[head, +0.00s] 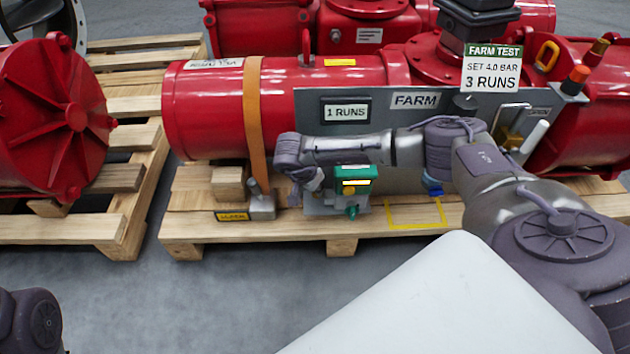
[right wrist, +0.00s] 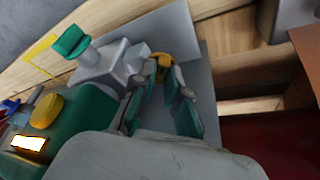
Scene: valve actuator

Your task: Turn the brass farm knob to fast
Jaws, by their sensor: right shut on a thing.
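The brass knob (right wrist: 161,62) shows in the right wrist view, between the fingertips of my right gripper (right wrist: 159,80). The gripper is shut on it, low on a grey metal fitting beside a green box (right wrist: 65,130). In the head view my right gripper (head: 308,182) reaches in just left of the green box (head: 355,174), and I cannot make out the brass knob there. Any slow or fast marking by the knob is not readable. The grey panel (head: 440,125) carries a FARM label (head: 414,100) and a "1 RUNS" display (head: 345,112). My left gripper is out of view.
A green-handled knob (right wrist: 71,42) sits beside the brass one. A sign (head: 490,68) reads "FARM TEST, SET 4.0 BAR, 3 RUNS". The red actuator (head: 210,105) with its orange strap (head: 255,115) rests on a wooden pallet (head: 290,225). The grey floor in front is clear.

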